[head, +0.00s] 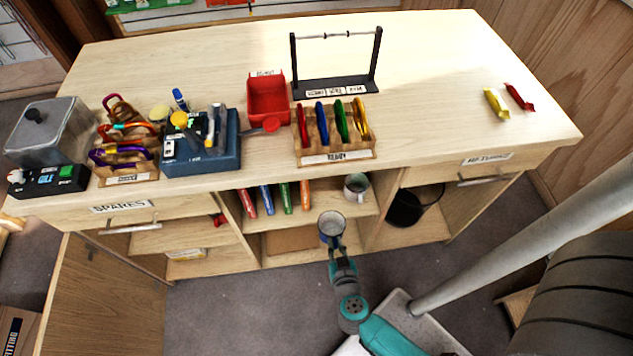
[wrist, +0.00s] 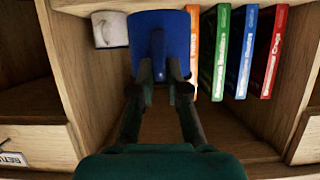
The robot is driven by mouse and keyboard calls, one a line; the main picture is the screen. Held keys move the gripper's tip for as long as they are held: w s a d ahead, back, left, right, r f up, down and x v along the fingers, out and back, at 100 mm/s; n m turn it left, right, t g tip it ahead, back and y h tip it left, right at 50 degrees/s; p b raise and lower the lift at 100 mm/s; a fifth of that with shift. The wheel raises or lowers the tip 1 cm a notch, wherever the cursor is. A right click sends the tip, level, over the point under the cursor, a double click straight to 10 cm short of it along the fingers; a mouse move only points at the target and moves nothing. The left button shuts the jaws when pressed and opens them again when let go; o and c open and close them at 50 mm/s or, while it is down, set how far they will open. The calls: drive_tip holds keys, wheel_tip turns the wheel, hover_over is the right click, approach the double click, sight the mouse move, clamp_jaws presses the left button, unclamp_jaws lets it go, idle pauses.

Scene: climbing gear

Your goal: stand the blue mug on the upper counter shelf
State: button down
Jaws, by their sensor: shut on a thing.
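The blue mug (head: 325,234) is held upright in front of the open middle bay of the counter. In the wrist view the blue mug (wrist: 177,25) is at top centre, with its handle side between the fingers. My gripper (head: 337,246), also in the wrist view (wrist: 159,75), is shut on it. The upper counter shelf (head: 274,222) is just behind the mug and carries upright books and a white mug. I cannot tell from these views whether the blue mug's base is over the shelf edge.
Several coloured books (head: 266,199) stand left of the blue mug, the orange one nearest. The white mug (head: 356,187) is at the shelf's right, by a divider. A black bin (head: 405,208) sits in the right bay. An open door (head: 105,295) stands at lower left.

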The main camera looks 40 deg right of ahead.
drive_tip(key=shift+w+d+r+x, duration=0.15)
drive_tip(key=shift+r+x, duration=0.35)
drive_tip(key=shift+x, duration=2.3)
drive_tip(key=shift+w+d+r+x, duration=0.15)
drive_tip(key=shift+r+x, duration=0.35)
drive_tip(key=shift+x, duration=2.3)
drive_tip(key=shift+w+r+x, duration=0.25)
drive_tip(key=shift+r+x, duration=0.25)
drive_tip(key=shift+x, duration=2.3)
drive_tip(key=c, duration=1.2)
unclamp_jaws()
drive_tip(key=shift+f, duration=0.1)
